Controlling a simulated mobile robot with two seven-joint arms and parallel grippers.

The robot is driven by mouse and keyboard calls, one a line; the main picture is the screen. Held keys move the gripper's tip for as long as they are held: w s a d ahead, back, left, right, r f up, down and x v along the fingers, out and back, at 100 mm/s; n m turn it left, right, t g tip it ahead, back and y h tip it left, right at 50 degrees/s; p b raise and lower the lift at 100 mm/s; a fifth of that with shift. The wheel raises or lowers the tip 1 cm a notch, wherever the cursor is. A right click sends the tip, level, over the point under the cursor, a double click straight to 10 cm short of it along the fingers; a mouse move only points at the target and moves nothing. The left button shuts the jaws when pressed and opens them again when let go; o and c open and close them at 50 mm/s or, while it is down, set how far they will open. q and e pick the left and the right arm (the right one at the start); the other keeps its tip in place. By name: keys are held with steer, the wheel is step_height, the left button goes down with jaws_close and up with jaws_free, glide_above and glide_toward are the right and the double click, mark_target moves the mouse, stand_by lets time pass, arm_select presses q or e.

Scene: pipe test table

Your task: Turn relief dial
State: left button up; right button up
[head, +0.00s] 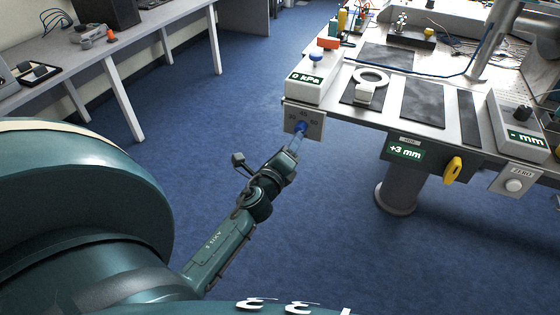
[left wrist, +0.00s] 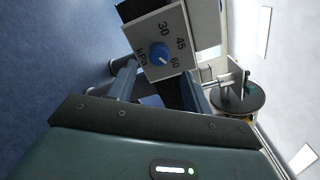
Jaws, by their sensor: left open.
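The relief dial (head: 301,127) is a small blue knob on a grey plate at the table's front left corner, under a white box with a green "0 kPa" display (head: 305,78). In the left wrist view the blue dial (left wrist: 159,54) shows on its plate marked 30, 45, 60 and kPa. Its white mark points down and right, toward the 60 side. My left gripper (head: 295,143) is open, right in front of the dial. In the left wrist view its fingers (left wrist: 158,82) stand apart, with the dial beyond and between them; contact is not visible. My right gripper is not in view.
A yellow handle (head: 453,169) and a "+3 mm" display (head: 405,151) are on the table's front edge. A ZERO button (head: 514,185) is farther right. A white ring (head: 371,77) lies on top. Blue floor is open around my left arm.

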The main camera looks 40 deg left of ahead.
arm_select(q)
steer(key=v, duration=0.7)
steer(key=shift+b, duration=0.4)
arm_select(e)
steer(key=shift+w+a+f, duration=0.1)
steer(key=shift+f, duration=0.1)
arm_select(q)
steer(key=s+d+f+n+g+h+p, duration=0.3)
steer(key=s+d+n, duration=0.4)
steer(key=d+n, duration=0.1)
steer(key=s+d+f+n+g+h+p, duration=0.3)
steer(key=s+d+f+n+h, duration=0.1)
steer(key=s+d+n, duration=0.3)
steer(key=d+n, duration=0.2)
steer(key=n, duration=0.1)
steer(key=shift+d+n+h+p, duration=0.2)
steer(key=shift+n+h+p, duration=0.1)
steer(key=shift+n+p, duration=0.1)
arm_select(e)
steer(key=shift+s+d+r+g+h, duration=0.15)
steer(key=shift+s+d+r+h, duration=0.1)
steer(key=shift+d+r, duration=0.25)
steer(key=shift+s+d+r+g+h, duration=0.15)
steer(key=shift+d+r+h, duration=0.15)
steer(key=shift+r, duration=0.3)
